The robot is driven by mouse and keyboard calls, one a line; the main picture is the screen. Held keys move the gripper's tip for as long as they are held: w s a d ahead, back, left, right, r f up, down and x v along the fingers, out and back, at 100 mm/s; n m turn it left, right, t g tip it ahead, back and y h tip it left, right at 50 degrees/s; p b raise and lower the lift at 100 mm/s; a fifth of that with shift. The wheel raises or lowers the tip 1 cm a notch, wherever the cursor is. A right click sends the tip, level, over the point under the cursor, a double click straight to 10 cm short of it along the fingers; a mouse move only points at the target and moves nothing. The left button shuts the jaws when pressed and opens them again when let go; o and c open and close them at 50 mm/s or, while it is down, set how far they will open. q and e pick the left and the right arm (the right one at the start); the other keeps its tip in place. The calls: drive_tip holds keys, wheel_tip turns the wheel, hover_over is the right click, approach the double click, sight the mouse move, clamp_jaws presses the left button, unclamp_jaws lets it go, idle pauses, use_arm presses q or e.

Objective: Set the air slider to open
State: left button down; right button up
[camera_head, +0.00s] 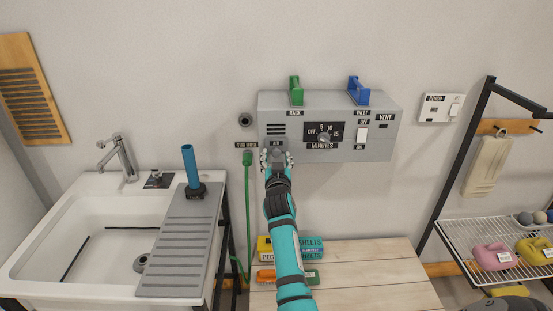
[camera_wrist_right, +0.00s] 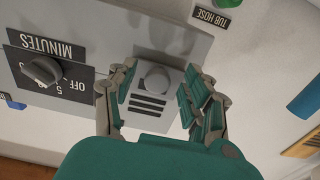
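The air slider is a grey piece with a round knob (camera_wrist_right: 157,78) and dark slots, seen in the right wrist view. In the head view its slots (camera_head: 276,129) are at the left of the grey wall panel (camera_head: 375,101), above the AIR label (camera_head: 276,143). My right gripper (camera_head: 276,157) is at the panel's lower left and hides the knob there. In the wrist view the right gripper (camera_wrist_right: 155,98) is open, with one finger on each side of the slider and gaps to the knob. My left gripper is not in view.
The panel also carries a minutes dial (camera_head: 324,138), a vent switch (camera_head: 363,134), a green handle (camera_head: 296,90) and a blue handle (camera_head: 359,90). A green hose (camera_head: 248,205) hangs at left beside the sink (camera_head: 70,285). A wooden table (camera_head: 375,272) stands below.

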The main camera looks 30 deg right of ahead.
approach(276, 121)
drive_tip(key=x, duration=0.5)
idle(0.4)
